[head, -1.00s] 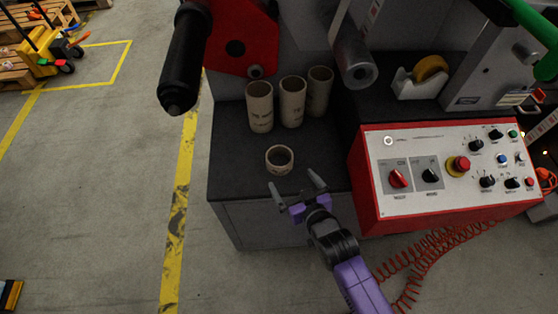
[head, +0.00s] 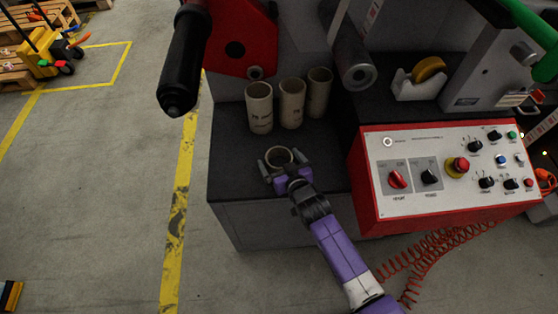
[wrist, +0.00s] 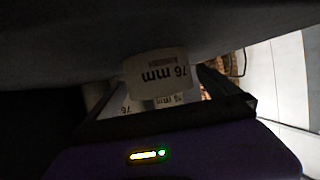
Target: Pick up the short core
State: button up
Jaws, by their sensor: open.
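The short core (head: 280,149) is a low tan cardboard ring standing on end on the dark bench top. My open gripper (head: 281,160) is at its near side in the head view, with one finger to the left of the ring and one to the right. The gripper hides the ring's near wall. In the wrist view the short core (wrist: 157,72) shows ahead of the gripper, with "76 mm" printed upside down on it. I cannot tell whether the fingers touch it.
Three taller cardboard cores, left (head: 259,108), middle (head: 292,103) and right (head: 319,93), stand behind the short core. A red-framed control panel (head: 450,170) is to the right. A black roller (head: 185,62) overhangs at the left. The bench top (head: 232,165) left of the ring is clear.

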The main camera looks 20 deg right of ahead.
jog(key=c, duration=1.4)
notch_tip(320, 180, up, 20)
